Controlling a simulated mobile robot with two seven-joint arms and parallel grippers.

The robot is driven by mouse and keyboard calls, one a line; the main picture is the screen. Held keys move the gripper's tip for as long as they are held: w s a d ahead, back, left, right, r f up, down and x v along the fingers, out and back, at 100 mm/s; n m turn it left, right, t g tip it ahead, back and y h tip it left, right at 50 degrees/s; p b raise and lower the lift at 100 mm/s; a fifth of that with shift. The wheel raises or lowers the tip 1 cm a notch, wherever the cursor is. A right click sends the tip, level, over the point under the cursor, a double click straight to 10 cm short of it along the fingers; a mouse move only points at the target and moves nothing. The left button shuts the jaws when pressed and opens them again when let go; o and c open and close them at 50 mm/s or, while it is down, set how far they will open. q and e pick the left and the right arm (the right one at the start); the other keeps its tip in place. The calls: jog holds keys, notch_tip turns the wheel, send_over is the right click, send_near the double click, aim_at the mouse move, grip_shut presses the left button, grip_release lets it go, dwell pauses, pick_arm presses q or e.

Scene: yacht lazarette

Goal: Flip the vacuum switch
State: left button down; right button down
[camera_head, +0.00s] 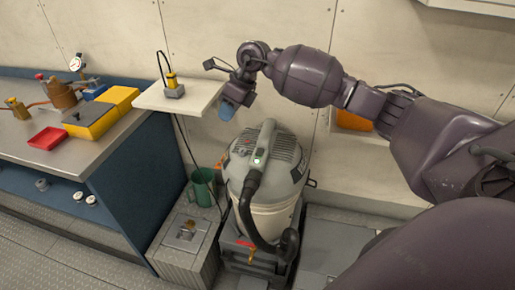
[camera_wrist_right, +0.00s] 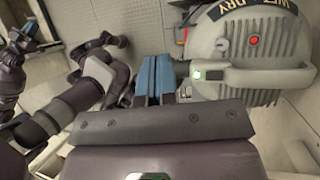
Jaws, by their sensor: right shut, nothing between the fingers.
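I cannot tell which of these is the switch. My right gripper (camera_head: 228,110) is shut and empty, above and left of the lid, apart from it. Its blue fingers also show in the right wrist view (camera_wrist_right: 155,78), left of the green light. My left gripper (camera_wrist_right: 28,30) seems to show at the upper left there, small and unclear.
A white shelf (camera_head: 150,97) with a small yellow-and-grey device is close left of my right gripper. A workbench (camera_head: 60,150) with a red tray and yellow box stands at the left.

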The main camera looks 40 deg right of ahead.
jog(key=s+d+f+g+h, duration=0.1)
jog(key=s+d+g+h, duration=0.1)
jog(key=d+h, duration=0.3)
jog(key=d, duration=0.3)
jog(key=shift+d, duration=0.2)
jog(key=shift+s+f, duration=0.1)
jog(key=shift+f, duration=0.1)
send_near(258, 153)
notch_tip(258, 153, down, 6)
jog(key=shift+a+f+b, duration=0.15)
jog(key=shift+b, duration=0.3)
jog(key=shift+f, duration=0.6)
